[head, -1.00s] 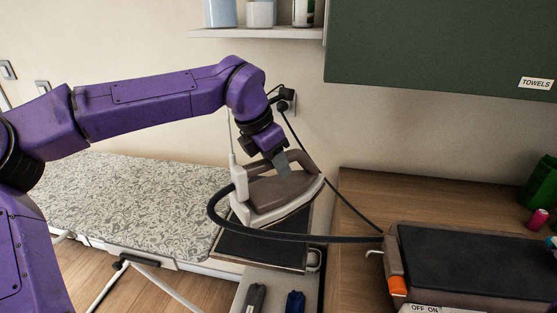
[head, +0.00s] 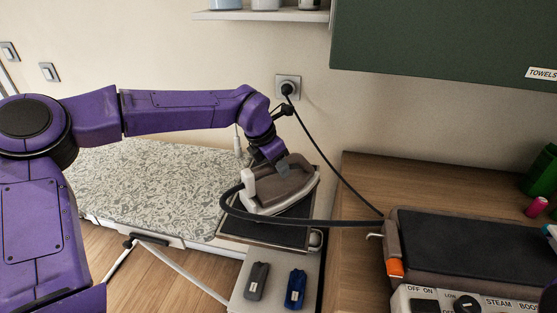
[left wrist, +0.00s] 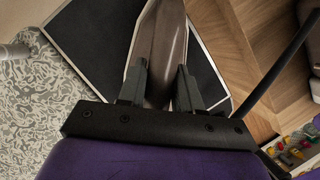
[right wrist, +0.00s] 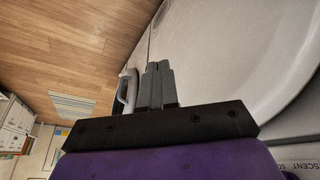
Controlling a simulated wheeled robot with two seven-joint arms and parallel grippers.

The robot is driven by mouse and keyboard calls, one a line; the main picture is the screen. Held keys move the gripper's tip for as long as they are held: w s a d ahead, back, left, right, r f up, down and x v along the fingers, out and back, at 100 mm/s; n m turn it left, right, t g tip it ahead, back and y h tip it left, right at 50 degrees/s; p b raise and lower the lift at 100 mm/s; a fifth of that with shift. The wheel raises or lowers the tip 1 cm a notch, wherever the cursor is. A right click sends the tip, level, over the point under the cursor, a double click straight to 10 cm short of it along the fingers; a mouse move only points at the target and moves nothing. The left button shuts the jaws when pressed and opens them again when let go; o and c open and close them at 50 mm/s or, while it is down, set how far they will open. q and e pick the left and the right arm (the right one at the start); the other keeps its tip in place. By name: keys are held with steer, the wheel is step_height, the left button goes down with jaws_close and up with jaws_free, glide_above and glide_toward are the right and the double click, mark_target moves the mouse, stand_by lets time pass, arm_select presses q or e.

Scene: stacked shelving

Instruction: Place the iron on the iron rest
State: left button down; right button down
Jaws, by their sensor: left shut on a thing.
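The iron (head: 295,186) has a brown-grey body and a pale sole; it is over the dark, metal-edged iron rest (head: 265,236) at the right end of the ironing board. I cannot tell whether its sole touches the rest. My left gripper (head: 280,163) is shut on the iron's handle from above. In the left wrist view, the gripper (left wrist: 162,70) has one finger on each side of the iron's handle (left wrist: 160,45), with the dark rest (left wrist: 95,35) below. My right gripper (right wrist: 155,84) is shut and empty, seen only in the right wrist view.
A thick black hose (head: 300,222) loops from the iron to the steam station (head: 465,243) on the wooden counter (head: 385,178). The patterned ironing board (head: 150,185) lies left. Grey (head: 256,281) and blue (head: 295,288) items lie on a lower shelf. A green cabinet (head: 440,40) hangs above.

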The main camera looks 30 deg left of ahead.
arm_select(q)
steer(key=shift+r, duration=0.15)
steer(key=c, duration=0.8)
jaws_free()
steer(key=shift+s, duration=0.1)
steer(key=b+v, duration=0.1)
steer(key=v, duration=1.1)
steer(key=shift+d, duration=0.1)
